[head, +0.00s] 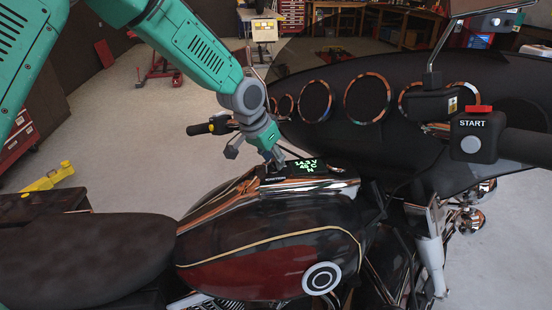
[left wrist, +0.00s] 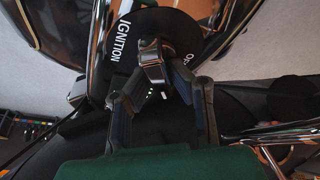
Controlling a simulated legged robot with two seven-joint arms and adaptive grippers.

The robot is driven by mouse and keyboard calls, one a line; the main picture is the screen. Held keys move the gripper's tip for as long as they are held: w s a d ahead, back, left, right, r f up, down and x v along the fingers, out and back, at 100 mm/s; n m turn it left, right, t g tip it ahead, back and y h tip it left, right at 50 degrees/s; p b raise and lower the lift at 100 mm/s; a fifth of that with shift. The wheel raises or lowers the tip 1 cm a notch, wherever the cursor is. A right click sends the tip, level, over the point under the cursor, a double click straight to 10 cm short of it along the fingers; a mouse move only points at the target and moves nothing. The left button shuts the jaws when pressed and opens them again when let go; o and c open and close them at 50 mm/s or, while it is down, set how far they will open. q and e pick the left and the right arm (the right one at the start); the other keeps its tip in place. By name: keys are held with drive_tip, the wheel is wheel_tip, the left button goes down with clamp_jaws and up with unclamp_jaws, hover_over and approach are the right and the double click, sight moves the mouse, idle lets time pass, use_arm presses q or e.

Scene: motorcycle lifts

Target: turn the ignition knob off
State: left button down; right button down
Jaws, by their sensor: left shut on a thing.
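The ignition knob (left wrist: 151,62) is a dark metal bar on a round black plate marked IGNITION (left wrist: 125,38), seen in the left wrist view. My left gripper (left wrist: 150,82) is shut on the knob, with one finger on each side of it. In the head view my left gripper (head: 275,157) reaches down to the console on top of the motorcycle's tank, and its fingers mostly hide the knob. A lit display (head: 306,165) beside it shows green text, including 14.3 V and N. My right gripper is not in view.
The dark red tank (head: 265,255) and black seat (head: 85,255) lie below and left of the console. The black fairing with round gauges (head: 368,98) stands beyond. A START switch box (head: 472,138) and the grip are at the right. Open floor lies at the left.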

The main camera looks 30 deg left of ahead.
use_arm(q)
drive_tip(key=shift+s+a+f+n+y+p, duration=0.1)
drive_tip(key=shift+s+a+n+y+p, duration=0.1)
drive_tip(key=shift+n+y+p, duration=0.4)
drive_tip(key=n+p, duration=0.1)
drive_tip(key=n, duration=0.1)
drive_tip(key=n+y+p, duration=0.1)
drive_tip(key=shift+d+n, duration=0.2)
drive_tip(key=shift+n, duration=0.2)
drive_tip(key=n+y+p, duration=0.1)
drive_tip(key=n, duration=0.1)
drive_tip(key=shift+a+n, duration=0.1)
drive_tip(key=shift+n, duration=0.2)
drive_tip(key=shift+f+n+g+y+p, duration=0.2)
drive_tip(key=shift+n+g+y+p, duration=0.4)
drive_tip(key=shift+n, duration=0.8)
drive_tip(key=shift+s, duration=0.1)
drive_tip(key=c, duration=1.5)
unclamp_jaws()
drive_tip(key=shift+r, duration=0.1)
drive_tip(key=shift+w, duration=0.2)
